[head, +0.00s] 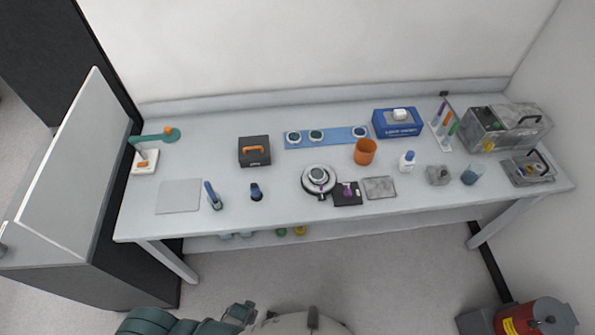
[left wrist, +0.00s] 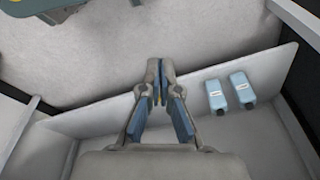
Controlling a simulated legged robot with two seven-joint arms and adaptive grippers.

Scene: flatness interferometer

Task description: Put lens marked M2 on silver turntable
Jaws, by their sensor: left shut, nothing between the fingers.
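The silver turntable (head: 311,190) stands near the front middle of the bench in the head view. A round lens (head: 318,174) in a pale ring sits on top of it. A blue mat (head: 339,138) behind it bears three similar lenses: one at its left end (head: 293,137), one beside that (head: 316,134), and one at its right end (head: 359,132). The markings are too small to read, so I cannot tell which is M2. My left gripper (left wrist: 160,77) is shut and empty in the left wrist view, away from all lenses. My right gripper is not in view.
An orange cup (head: 365,152) stands right of the turntable, and a dark pad (head: 347,199) lies beside it. A black box (head: 254,151) stands left of the mat. Two light-blue bottles (left wrist: 229,93) are near my left gripper.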

